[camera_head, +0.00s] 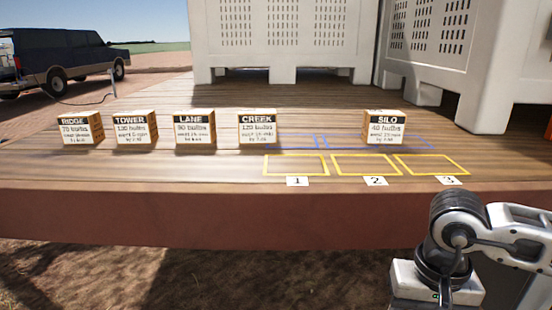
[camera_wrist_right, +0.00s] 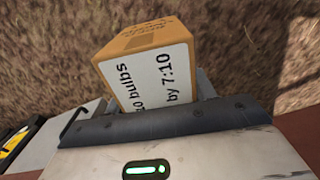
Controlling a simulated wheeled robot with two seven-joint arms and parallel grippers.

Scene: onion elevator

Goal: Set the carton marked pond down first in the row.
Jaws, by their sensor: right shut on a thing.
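My right gripper (camera_wrist_right: 165,108) is shut on a cardboard carton (camera_wrist_right: 150,65) in the right wrist view. Its white label shows part of a line ending in "0 bulbs" and "by 7:10"; the name is hidden, so I cannot read whether it says pond. Bare ground shows behind it. In the head view my right arm is at the lower right, with the gripper out of frame. The row has three yellow outlines, marked 1 (camera_head: 297,166), 2 (camera_head: 366,165) and 3 (camera_head: 432,165), all empty, on the wooden deck (camera_head: 180,173). My left gripper is not in view.
Cartons RIDGE (camera_head: 82,128), TOWER (camera_head: 136,128), LANE (camera_head: 195,129) and CREEK (camera_head: 258,130) stand behind and left of the yellow outlines. SILO (camera_head: 384,128) stands behind outline 2, by blue outlines (camera_head: 345,142). Big white bins (camera_head: 285,45) stand farther back.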

